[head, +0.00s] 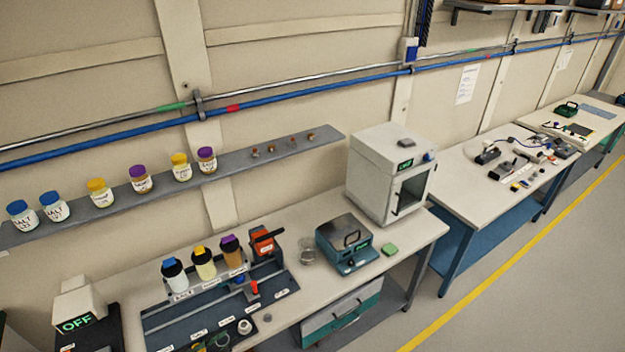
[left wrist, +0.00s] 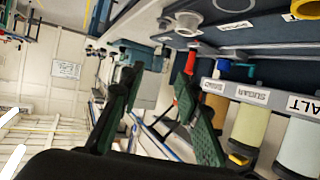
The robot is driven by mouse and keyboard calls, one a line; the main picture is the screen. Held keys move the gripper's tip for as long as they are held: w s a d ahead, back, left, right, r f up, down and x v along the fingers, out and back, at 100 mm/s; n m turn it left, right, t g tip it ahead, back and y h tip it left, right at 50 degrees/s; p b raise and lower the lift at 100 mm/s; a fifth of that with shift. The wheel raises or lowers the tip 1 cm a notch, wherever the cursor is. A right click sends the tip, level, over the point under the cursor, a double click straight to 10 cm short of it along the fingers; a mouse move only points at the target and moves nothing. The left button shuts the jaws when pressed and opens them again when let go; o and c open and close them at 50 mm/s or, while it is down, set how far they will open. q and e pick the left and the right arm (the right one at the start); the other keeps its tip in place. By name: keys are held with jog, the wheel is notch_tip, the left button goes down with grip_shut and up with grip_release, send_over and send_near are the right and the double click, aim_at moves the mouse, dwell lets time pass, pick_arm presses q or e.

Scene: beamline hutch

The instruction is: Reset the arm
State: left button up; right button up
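My left gripper (left wrist: 157,84) shows in the left wrist view. Its two dark fingers with green ribbed pads stand well apart, with nothing between them. The wrist view is tilted, and labelled containers in a rack, one a pale yellow container (left wrist: 250,125), stand to the right of the fingers. I cannot make out either gripper clearly in the head view. My right gripper is in neither view.
The near bench holds a dark tray (head: 160,318) with capped bottles, a teal device (head: 346,243) and a white oven (head: 391,172). A wall shelf (head: 225,160) carries several jars. An OFF display unit (head: 78,310) stands at lower left. Open floor (head: 520,290) lies right.

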pick_arm(q)
jog(key=s+a+n+g+y, duration=0.3)
jog(key=s+g+y, duration=0.1)
jog(key=s, duration=0.7)
jog(key=s+a+n+g+y, duration=0.3)
jog(key=s+a+n+y, duration=0.15)
jog(key=s, duration=0.75)
notch_tip(320, 180, down, 38)
jog(key=s+d+m+g+b, duration=0.1)
jog(key=s+d+g+b, duration=0.1)
jog(key=b, duration=0.7)
jog(key=s+f+b, duration=0.3)
jog(key=s+f, duration=0.7)
jog(key=f, duration=0.2)
jog(key=s+f+g+b, duration=0.1)
jog(key=s+f+b, duration=0.3)
jog(key=s+f, duration=0.6)
notch_tip(320, 180, down, 3)
jog(key=shift+f+m+h, duration=0.2)
jog(key=shift+m+h, duration=0.15)
jog(key=shift+m, duration=0.1)
